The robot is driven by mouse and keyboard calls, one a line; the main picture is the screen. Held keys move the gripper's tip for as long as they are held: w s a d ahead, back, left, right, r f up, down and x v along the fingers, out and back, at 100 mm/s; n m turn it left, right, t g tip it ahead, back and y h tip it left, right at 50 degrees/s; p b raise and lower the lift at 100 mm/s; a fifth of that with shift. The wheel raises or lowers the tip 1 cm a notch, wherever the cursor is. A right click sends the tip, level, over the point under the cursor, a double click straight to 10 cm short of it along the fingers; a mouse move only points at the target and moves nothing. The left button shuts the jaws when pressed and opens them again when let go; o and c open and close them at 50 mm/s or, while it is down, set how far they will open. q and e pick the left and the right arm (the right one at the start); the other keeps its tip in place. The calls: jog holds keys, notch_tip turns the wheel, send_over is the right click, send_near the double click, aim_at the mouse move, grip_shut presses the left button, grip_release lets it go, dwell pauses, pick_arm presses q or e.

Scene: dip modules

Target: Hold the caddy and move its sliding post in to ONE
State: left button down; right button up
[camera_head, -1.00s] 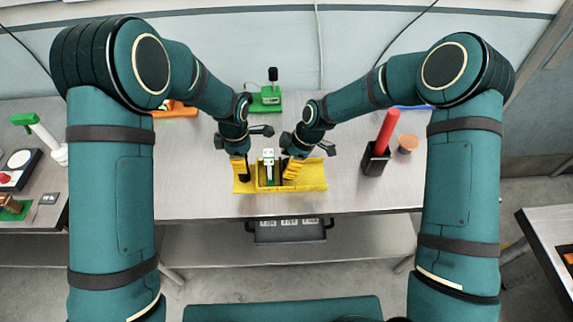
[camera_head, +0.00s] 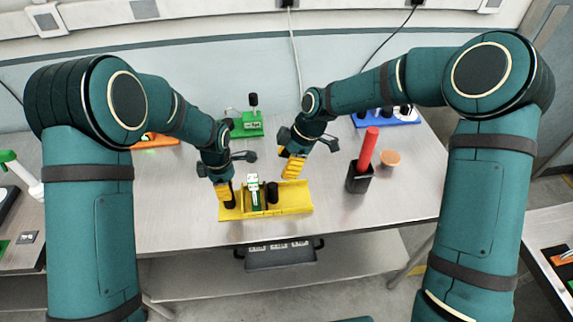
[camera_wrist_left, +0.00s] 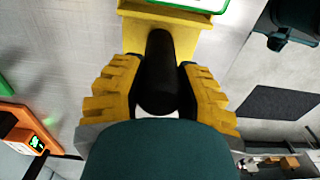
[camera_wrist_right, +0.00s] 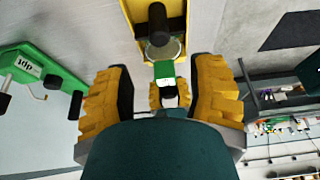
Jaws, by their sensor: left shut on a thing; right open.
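The yellow caddy (camera_head: 295,198) stands near the front edge of the table. A black upright post (camera_wrist_left: 157,75) at its left end is between the fingers of my left gripper (camera_head: 225,192), which is shut on it. The dark sliding post (camera_head: 272,192) stands inside the caddy, just right of a green and white labelled block (camera_head: 254,191). It also shows in the right wrist view (camera_wrist_right: 158,22). My right gripper (camera_head: 291,166) is open and empty, above and behind the caddy's right half, apart from the post. The label's markings are too small to read.
A black holder (camera_head: 359,180) with a red rod (camera_head: 368,150) and an orange-brown round piece (camera_head: 389,158) stand to the right. A green device (camera_head: 247,125) stands behind the caddy. A dark tray (camera_head: 280,253) is below the table edge. The tabletop behind the caddy is mostly clear.

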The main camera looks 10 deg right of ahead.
jog(key=c, duration=0.5)
jog(key=shift+s+d+f+m, duration=0.1)
jog(key=shift+d+f+m, duration=0.1)
jog(key=shift+m, duration=0.5)
grip_shut()
jog(key=s+d+f+m+y, duration=0.1)
jog(key=d+m+y, duration=0.15)
jog(key=m, duration=0.85)
jog(key=s+d+f+m+y, duration=0.1)
jog(key=s+d+m, duration=0.15)
jog(key=m, duration=0.85)
jog(key=m+t, duration=0.2)
jog(key=m, duration=1.3)
send_near(277, 196)
jog(key=shift+y, duration=0.35)
jog(key=f, duration=0.4)
jog(key=shift+d+f, duration=0.25)
jog(key=shift+d, duration=0.1)
jog(key=a, duration=0.3)
jog(key=shift+w+a+f, duration=0.1)
jog(key=shift+w+f, duration=0.2)
jog(key=shift+w, duration=0.05)
jog(key=shift+w+a, duration=0.15)
jog(key=shift+a, duration=0.45)
